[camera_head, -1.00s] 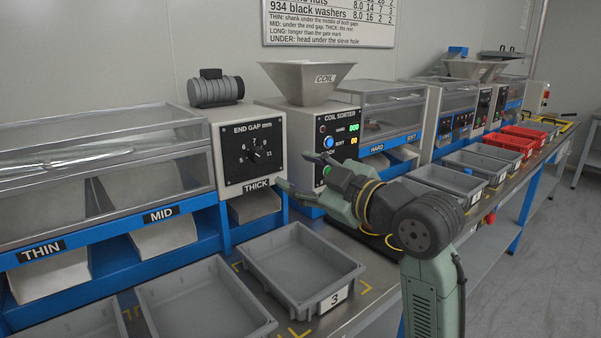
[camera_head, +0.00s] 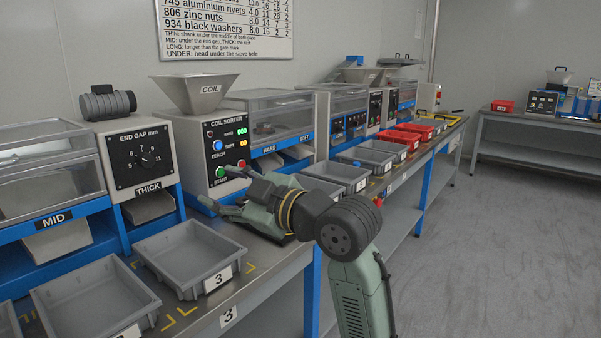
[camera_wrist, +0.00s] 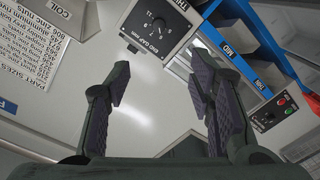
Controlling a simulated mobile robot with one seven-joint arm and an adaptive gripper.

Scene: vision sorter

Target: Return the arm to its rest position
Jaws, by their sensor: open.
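My gripper (camera_head: 218,187) is in the head view, left of centre, at the end of my green-grey arm. Its fingers are spread apart and point left, in front of the lower part of the coil sorter (camera_head: 192,150). The wrist view also shows my gripper (camera_wrist: 162,88), with two dark padded fingers wide apart and nothing between them. Beyond them in that view are a pale panel and the end gap dial (camera_wrist: 160,27). My forearm hides part of the bench edge.
A grey bin (camera_head: 170,292) marked 3 lies on the bench below my gripper. Several grey bins and red bins (camera_head: 412,128) run along the bench to the right. Another bench (camera_head: 540,121) stands at the far right. The floor (camera_head: 490,250) right of my arm is clear.

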